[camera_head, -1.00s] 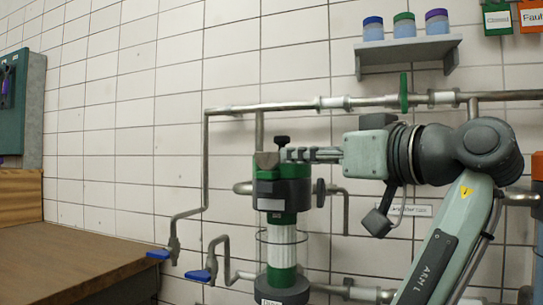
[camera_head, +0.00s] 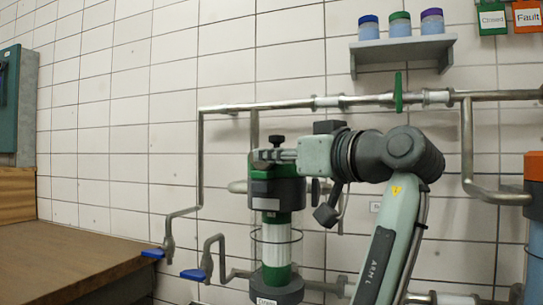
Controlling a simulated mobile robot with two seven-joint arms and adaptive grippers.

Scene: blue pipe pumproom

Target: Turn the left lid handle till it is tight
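The filter housing (camera_head: 277,192) has a black and green head on a white and green body and stands upright against the pipework. A black knob-like lid handle (camera_head: 277,140) stands on its top. The left side of the lid, where the left lid handle would be, is mostly covered by my fingers. My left gripper (camera_head: 262,156) lies level across the top of the head, pointing left, with its fingertips at the lid's left side. The fingers show edge-on, so their opening and any grip on the handle cannot be made out. My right gripper is out of view.
Steel pipes (camera_head: 225,108) run along the tiled wall, with a green valve wheel (camera_head: 398,92) above my arm. Blue-handled valves (camera_head: 194,274) are low left, by a brown table (camera_head: 60,265). A shelf (camera_head: 405,47) holds three jars. An orange-topped unit (camera_head: 535,172) stands right.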

